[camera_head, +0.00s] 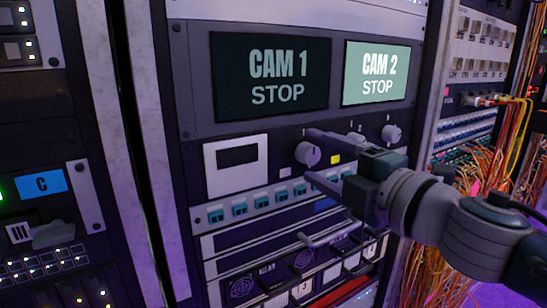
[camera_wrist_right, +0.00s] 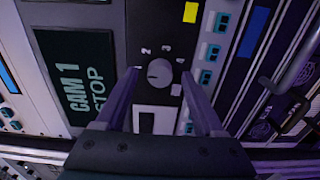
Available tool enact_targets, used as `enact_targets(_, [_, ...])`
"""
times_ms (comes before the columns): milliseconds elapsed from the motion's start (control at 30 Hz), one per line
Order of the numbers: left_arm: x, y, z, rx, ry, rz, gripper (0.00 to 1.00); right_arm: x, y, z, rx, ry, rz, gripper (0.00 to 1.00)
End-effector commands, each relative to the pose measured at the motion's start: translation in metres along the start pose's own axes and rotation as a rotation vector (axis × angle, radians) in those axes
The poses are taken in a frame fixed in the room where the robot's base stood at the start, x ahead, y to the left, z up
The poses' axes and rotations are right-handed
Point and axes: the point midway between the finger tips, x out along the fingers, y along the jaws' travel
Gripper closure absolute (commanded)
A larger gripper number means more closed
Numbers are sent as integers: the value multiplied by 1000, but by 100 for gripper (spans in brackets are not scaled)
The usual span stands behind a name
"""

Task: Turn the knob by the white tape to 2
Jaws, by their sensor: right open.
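The knob by the white tape is a round grey knob (camera_head: 307,153) on a dark panel below the screens. It also shows in the right wrist view (camera_wrist_right: 159,73), with small numerals around it. The small white tape (camera_head: 285,173) is beside it, and also shows in the right wrist view (camera_wrist_right: 176,89). My right gripper (camera_head: 308,155) is open, its two fingers on either side of the knob with gaps between them and it. In the right wrist view my right gripper (camera_wrist_right: 160,74) holds nothing. The knob's pointer is too small to read surely. My left gripper is out of view.
A second knob (camera_head: 391,133) is to the right; another is partly hidden by my right gripper. A yellow tape (camera_head: 335,159) is between knobs. Screens read CAM 1 STOP (camera_head: 270,72) and CAM 2 STOP (camera_head: 376,73). Orange cables (camera_head: 510,140) hang at the right.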

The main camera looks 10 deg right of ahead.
Motion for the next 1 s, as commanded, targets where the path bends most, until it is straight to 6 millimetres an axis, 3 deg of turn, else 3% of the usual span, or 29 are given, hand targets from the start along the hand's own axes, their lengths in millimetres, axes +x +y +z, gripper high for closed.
enact_targets(300, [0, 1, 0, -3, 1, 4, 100, 3, 0, 0, 0, 0, 0, 30])
enact_targets(900, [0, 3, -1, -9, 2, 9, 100, 3, 0, 0, 0, 0, 0, 97])
enact_targets(1000, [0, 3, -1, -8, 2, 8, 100, 3, 0, 0, 0, 0, 0, 100])
